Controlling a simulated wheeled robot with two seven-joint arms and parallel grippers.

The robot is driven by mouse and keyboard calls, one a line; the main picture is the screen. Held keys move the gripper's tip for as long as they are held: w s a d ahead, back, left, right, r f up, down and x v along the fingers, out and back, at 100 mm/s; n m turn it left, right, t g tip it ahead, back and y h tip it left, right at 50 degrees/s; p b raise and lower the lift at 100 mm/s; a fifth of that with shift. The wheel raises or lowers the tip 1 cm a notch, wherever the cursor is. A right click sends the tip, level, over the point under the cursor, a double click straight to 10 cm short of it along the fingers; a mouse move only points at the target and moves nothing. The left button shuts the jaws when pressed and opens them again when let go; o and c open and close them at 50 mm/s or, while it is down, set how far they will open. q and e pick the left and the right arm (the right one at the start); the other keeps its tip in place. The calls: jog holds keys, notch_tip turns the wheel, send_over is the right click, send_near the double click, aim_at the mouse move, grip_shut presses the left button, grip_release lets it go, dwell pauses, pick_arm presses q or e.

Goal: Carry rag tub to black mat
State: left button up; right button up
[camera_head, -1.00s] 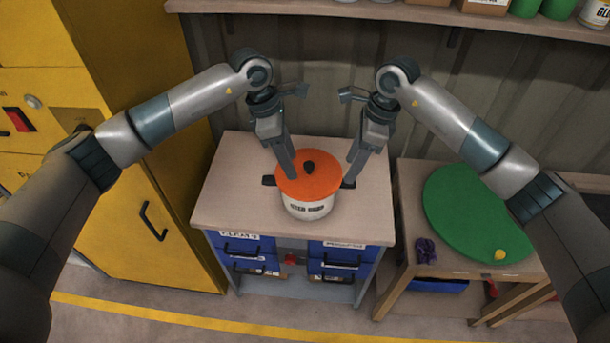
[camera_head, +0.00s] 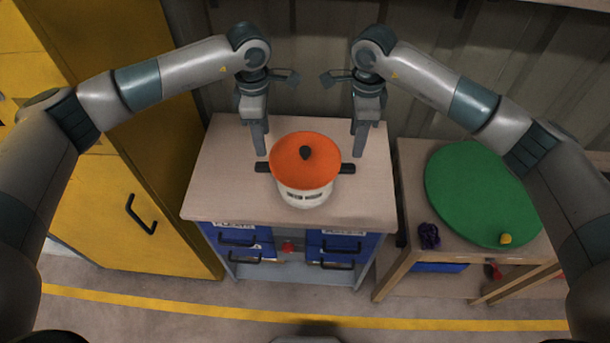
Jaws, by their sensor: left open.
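The rag tub (camera_head: 304,192) is a white pot with an orange lid, a black knob and two black side handles. It stands upright on the wooden top of the drawer bench (camera_head: 230,190). My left gripper (camera_head: 260,153) is open, pointing down just above or behind the tub's left handle; I cannot tell whether it touches. My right gripper (camera_head: 357,157) points down close to the right handle, seen edge-on, so its jaw gap is hidden. No black mat shows in this view.
At right, a lower wooden table (camera_head: 410,180) bears a large green disc (camera_head: 475,190), a yellow object (camera_head: 505,239) and a dark purple crumpled thing (camera_head: 429,236). A yellow cabinet (camera_head: 110,200) stands at left, a ribbed wall behind. The bench top around the tub is clear.

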pick_arm(q)
notch_tip(320, 180, down, 17)
jog(key=shift+f, duration=0.1)
pick_arm(e)
notch_tip(320, 180, down, 17)
jog(key=shift+f, duration=0.1)
pick_arm(q)
jog(key=shift+c, duration=0.4)
pick_arm(e)
jog(key=shift+c, duration=0.4)
pick_arm(q)
grip_shut()
pick_arm(e)
grip_shut()
pick_arm(q)
jog(key=shift+w+d+r, duration=0.1)
jog(key=shift+r, duration=0.1)
pick_arm(e)
jog(key=shift+w+a+r, duration=0.1)
jog(key=shift+r, duration=0.1)
